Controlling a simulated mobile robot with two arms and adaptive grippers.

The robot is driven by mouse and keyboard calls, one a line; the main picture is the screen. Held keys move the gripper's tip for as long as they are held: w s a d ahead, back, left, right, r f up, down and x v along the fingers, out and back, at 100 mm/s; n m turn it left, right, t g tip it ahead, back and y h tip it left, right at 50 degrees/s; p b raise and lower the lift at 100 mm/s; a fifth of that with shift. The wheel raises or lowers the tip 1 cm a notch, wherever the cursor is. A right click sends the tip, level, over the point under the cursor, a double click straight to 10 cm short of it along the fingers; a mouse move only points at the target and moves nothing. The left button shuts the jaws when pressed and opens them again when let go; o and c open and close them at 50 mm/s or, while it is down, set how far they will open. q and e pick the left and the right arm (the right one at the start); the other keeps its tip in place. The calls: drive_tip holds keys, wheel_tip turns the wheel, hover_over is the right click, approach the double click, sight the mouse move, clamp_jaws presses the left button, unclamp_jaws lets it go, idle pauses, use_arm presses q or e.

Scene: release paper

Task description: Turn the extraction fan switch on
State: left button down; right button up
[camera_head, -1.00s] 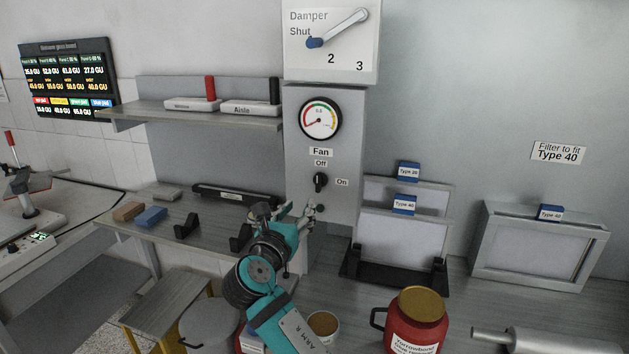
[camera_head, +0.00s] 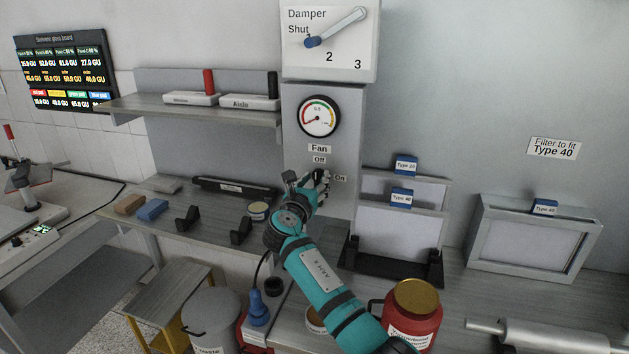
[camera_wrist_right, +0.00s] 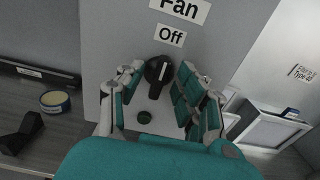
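The fan switch (camera_wrist_right: 158,72) is a black rotary knob on a grey panel. In the right wrist view its white mark points up toward the Off label (camera_wrist_right: 170,36). In the head view the On label (camera_head: 341,178) is right of the knob, which my gripper mostly hides. My right gripper (camera_head: 312,180) is at the panel. In the wrist view its open fingers (camera_wrist_right: 157,75) are on either side of the knob, with small gaps showing; contact cannot be told. My left gripper is not in view.
A round gauge (camera_head: 319,117) and the damper lever (camera_head: 335,27) are above the switch. A small dark button (camera_wrist_right: 145,117) is below the knob. Filter frames (camera_head: 400,233) stand to the right, and a red jar (camera_head: 412,315) is in front. A shelf (camera_head: 190,108) is at left.

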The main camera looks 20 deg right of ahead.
drive_tip(key=shift+c, duration=0.2)
clamp_jaws()
drive_tip(key=shift+f+m, duration=0.1)
drive_tip(key=shift+m, duration=0.2)
drive_tip(key=m+b, duration=0.3)
drive_tip(key=shift+f+m, duration=0.1)
drive_tip(key=shift+m, duration=0.3)
drive_tip(key=m+b, duration=0.3)
drive_tip(key=m, duration=0.1)
drive_tip(key=shift+s+d+f, duration=0.1)
drive_tip(key=shift+d, duration=0.05)
drive_tip(key=m+b, duration=0.5)
drive_tip(key=shift+f+m, duration=0.15)
drive_tip(key=shift+m, duration=0.25)
drive_tip(key=shift+m+b, duration=1.4)
drive_tip(key=shift+m, duration=0.4)
